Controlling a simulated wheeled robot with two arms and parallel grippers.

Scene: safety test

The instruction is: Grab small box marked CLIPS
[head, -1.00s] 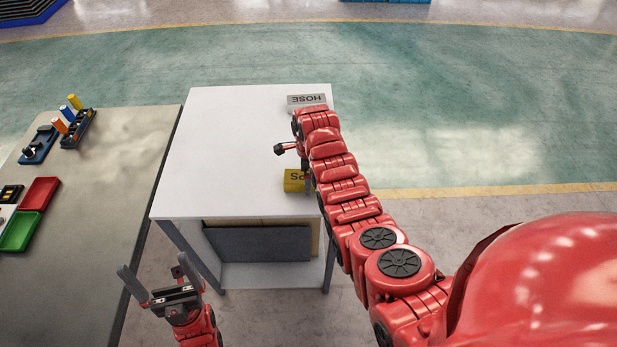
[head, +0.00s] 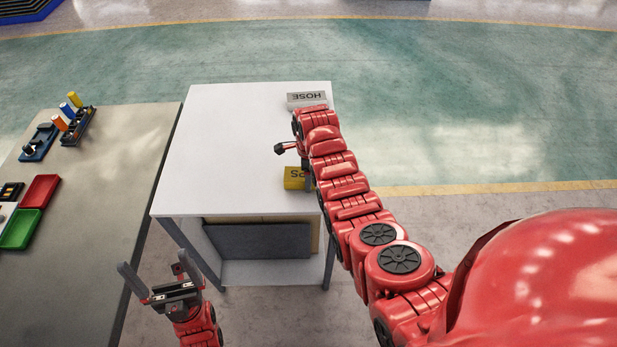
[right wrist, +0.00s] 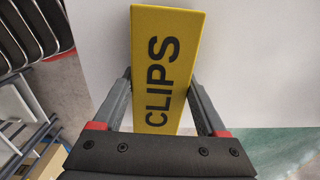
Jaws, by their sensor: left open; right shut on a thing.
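The small yellow box marked CLIPS (head: 294,179) stands on the white table (head: 235,140) near its front right edge; my right arm hides part of it in the head view. In the right wrist view the box (right wrist: 166,62) lies between the two fingers of my right gripper (right wrist: 160,100), which is shut on it. In the head view the right gripper is mostly hidden behind its own arm. My left gripper (head: 150,275) is open and empty, in front of the white table and to the right of the grey table.
A grey box marked HOSE (head: 307,99) sits at the white table's back right corner. The grey table (head: 90,220) at left holds a red tray (head: 40,191), a green tray (head: 20,229) and a rack of coloured cylinders (head: 76,127). The white tabletop's left part is clear.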

